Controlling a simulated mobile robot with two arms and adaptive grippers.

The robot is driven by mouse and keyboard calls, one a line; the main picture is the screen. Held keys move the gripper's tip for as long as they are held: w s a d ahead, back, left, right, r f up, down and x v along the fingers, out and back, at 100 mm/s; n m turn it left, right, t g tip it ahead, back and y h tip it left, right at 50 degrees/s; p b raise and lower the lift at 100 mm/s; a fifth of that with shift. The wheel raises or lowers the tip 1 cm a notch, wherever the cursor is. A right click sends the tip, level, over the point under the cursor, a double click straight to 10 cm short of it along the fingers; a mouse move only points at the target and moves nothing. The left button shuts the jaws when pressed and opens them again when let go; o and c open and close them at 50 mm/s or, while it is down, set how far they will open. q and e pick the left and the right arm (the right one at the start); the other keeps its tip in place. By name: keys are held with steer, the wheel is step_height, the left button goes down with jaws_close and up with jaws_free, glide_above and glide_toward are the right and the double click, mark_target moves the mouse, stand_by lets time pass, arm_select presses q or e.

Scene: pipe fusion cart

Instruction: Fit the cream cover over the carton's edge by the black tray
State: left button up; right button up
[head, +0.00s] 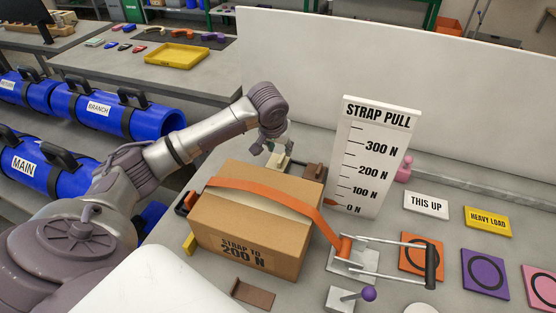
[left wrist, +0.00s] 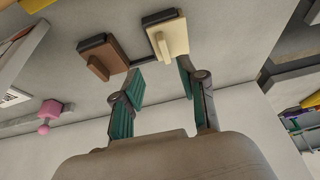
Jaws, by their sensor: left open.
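The cream cover (head: 277,160) stands behind the carton (head: 250,215), partly hidden by my left gripper (head: 277,143). In the left wrist view the cream cover (left wrist: 168,37) has a dark backing and lies just beyond the tip of the right-hand finger. My left gripper (left wrist: 160,80) is open and empty, its two fingers well apart. A brown cover (left wrist: 104,60) sits beside the cream one; it also shows in the head view (head: 314,172). An orange strap (head: 275,195) runs over the carton's top. I cannot clearly make out the black tray. My right gripper is not in view.
A strap-pull scale board (head: 372,155) stands right of the carton. A ratchet with a black handle (head: 432,268) lies in front of it. A brown angled piece (head: 253,293) lies near the front. A white wall panel (head: 400,75) closes the back.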

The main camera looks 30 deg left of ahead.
mark_target(281, 157)
arm_select(q)
steer(key=x, duration=0.3)
steer(key=shift+w, duration=0.2)
steer(key=shift+w+f, duration=0.1)
steer(key=shift+f, duration=0.1)
steer(key=x, duration=0.2)
steer(key=p+x, duration=0.1)
steer(key=x, duration=0.1)
steer(key=shift+a+p, duration=0.3)
steer(key=shift+a, duration=0.1)
steer(key=shift+w+f, duration=0.15)
steer(key=shift+f, duration=0.15)
jaws_close()
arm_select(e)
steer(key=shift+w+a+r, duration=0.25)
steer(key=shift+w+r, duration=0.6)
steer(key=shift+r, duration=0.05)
